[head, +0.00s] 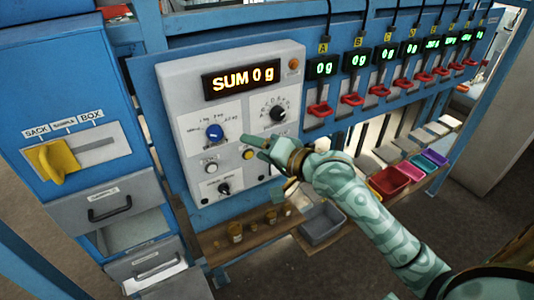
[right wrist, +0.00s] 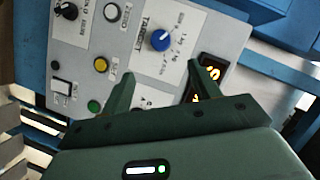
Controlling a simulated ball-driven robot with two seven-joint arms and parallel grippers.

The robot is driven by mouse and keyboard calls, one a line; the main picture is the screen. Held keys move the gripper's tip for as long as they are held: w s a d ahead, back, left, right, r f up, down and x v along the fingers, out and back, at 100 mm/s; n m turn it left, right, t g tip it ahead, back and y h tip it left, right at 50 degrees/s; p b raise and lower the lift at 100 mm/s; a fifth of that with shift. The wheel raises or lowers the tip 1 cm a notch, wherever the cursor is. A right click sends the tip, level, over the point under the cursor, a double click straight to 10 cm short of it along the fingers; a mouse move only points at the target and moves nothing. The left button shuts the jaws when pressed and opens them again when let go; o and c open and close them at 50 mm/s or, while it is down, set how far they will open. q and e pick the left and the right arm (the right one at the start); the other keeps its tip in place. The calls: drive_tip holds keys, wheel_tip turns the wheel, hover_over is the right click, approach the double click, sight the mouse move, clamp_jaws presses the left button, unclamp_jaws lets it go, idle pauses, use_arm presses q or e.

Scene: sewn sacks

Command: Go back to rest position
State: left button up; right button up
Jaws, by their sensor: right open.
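My right gripper (head: 258,146) is in front of the grey control panel (head: 180,90), its arm coming in from the lower right. In the right wrist view the two green fingers of this gripper (right wrist: 162,88) stand apart with nothing between them. Ahead of them are the panel's blue knob (right wrist: 160,40), a yellow button (right wrist: 100,65) and a green button (right wrist: 94,106). I cannot tell whether a finger touches the panel. The display (head: 240,83) reads SUM 0 g. My left gripper is not in view.
A blue cabinet with a yellow lever (head: 53,160) stands left.

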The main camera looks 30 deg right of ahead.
drive_tip(key=v, duration=0.2)
drive_tip(key=shift+s+d, duration=0.1)
drive_tip(key=shift+s, duration=0.15)
